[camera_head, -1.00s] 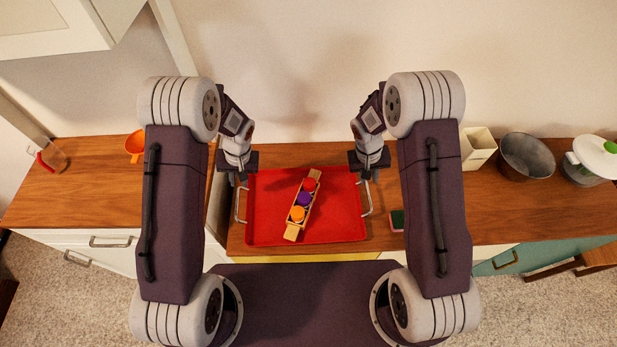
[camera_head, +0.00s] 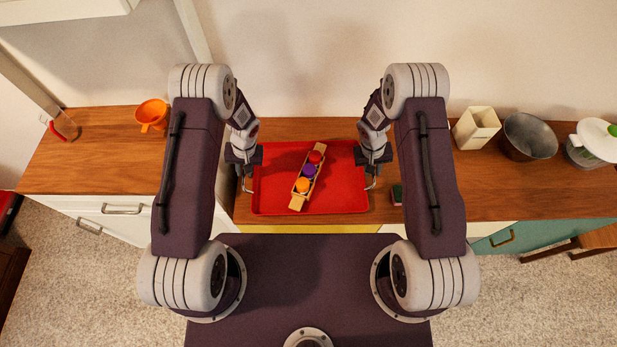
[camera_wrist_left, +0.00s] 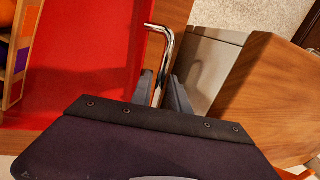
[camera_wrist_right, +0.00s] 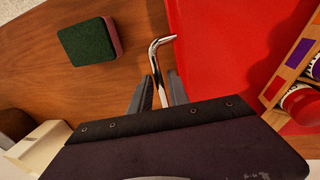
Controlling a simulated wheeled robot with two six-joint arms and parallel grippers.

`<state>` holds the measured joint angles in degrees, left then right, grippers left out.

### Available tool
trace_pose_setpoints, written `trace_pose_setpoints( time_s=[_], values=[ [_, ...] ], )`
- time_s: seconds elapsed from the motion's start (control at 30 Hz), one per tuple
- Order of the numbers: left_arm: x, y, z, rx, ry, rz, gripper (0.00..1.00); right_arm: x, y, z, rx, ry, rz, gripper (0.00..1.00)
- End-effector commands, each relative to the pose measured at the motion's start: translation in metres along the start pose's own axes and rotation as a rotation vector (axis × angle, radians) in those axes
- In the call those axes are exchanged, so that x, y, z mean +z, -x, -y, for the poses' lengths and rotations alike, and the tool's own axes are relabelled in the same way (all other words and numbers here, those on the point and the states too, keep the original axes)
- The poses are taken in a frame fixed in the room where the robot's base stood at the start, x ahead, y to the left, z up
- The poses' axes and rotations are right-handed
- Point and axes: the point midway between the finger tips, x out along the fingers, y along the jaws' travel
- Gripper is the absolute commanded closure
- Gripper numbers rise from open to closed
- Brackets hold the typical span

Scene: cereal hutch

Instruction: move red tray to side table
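The red tray (camera_head: 340,188) lies on the wooden counter in the head view, with a metal handle at each side. It carries a wooden holder (camera_head: 297,203) with red, purple and orange round pieces. My left gripper (camera_head: 246,178) is at the tray's left handle; in the left wrist view its fingers stand apart on either side of the handle (camera_wrist_left: 162,62). My right gripper (camera_head: 371,178) is at the right handle; in the right wrist view its open fingers straddle that handle (camera_wrist_right: 157,72). Finger contact is not visible.
A green sponge (camera_wrist_right: 87,42) lies beside the right handle. A cream container (camera_head: 475,128), a dark metal bowl (camera_head: 528,138) and a white-lidded pot (camera_head: 595,145) stand at right.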

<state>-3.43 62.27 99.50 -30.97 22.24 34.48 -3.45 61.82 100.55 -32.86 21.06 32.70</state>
Motion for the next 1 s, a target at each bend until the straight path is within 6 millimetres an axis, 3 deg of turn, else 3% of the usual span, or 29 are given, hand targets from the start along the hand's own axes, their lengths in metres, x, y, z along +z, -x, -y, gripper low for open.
trace_pose_setpoints(
  time_s=[0.4, 0.5, 1.0],
  values=[
    [-0.0001, -0.0086, -0.0001, 0.001, 0.000, -0.001, 0.79, 0.0001, -0.0086, 0.0000, 0.000, 0.001, 0.000, 0.78],
    [-0.0001, -0.0085, -0.0001, 0.001, 0.000, -0.001, 1.00, 0.0002, -0.0085, 0.0000, 0.000, 0.001, 0.000, 1.00],
    [-0.0002, -0.0083, -0.0001, 0.000, 0.000, -0.001, 1.00, 0.0000, -0.0085, 0.0000, 0.000, 0.000, 0.000, 1.00]
  ],
)
